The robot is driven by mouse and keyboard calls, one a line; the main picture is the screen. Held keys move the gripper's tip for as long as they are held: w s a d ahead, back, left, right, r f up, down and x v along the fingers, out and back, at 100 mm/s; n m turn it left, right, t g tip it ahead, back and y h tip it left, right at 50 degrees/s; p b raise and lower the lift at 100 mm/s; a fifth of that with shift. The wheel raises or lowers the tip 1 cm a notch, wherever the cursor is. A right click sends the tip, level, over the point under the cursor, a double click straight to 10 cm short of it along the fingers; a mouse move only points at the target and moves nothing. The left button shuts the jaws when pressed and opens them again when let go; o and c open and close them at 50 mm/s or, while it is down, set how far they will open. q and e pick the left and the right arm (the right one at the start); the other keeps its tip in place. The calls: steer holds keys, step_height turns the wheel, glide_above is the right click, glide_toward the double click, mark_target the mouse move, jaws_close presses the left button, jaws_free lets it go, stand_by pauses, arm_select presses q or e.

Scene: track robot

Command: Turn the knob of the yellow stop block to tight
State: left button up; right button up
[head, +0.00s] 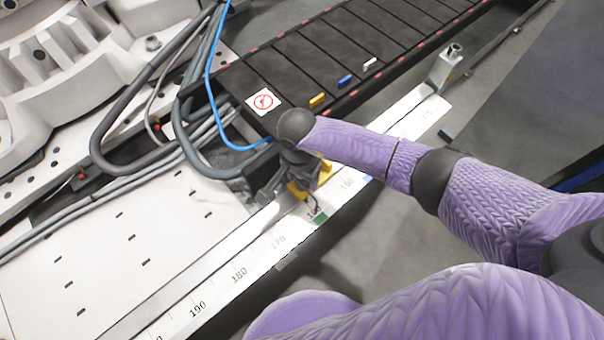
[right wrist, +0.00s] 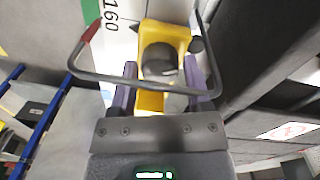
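The yellow stop block (head: 298,191) sits on the white scale rail by the 160 mark and is partly hidden by my right gripper (head: 290,182) in the head view. The right wrist view shows the block (right wrist: 152,101) with its dark round knob (right wrist: 160,60) facing me. My right gripper's purple fingers (right wrist: 161,88) stand apart, one on each side of the block near the knob. Gaps show between the fingers and the knob, so the gripper looks open. The knob's setting cannot be read. My left gripper is not in view.
The white scale rail (head: 238,273) runs diagonally, with a green mark (head: 320,217) beside the block. A metal end piece (head: 446,68) stands farther up it. A black slatted track (head: 335,50) runs alongside, holding small yellow, blue and white pieces. Cables (head: 105,125) loop at left.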

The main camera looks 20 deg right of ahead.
jaws_close()
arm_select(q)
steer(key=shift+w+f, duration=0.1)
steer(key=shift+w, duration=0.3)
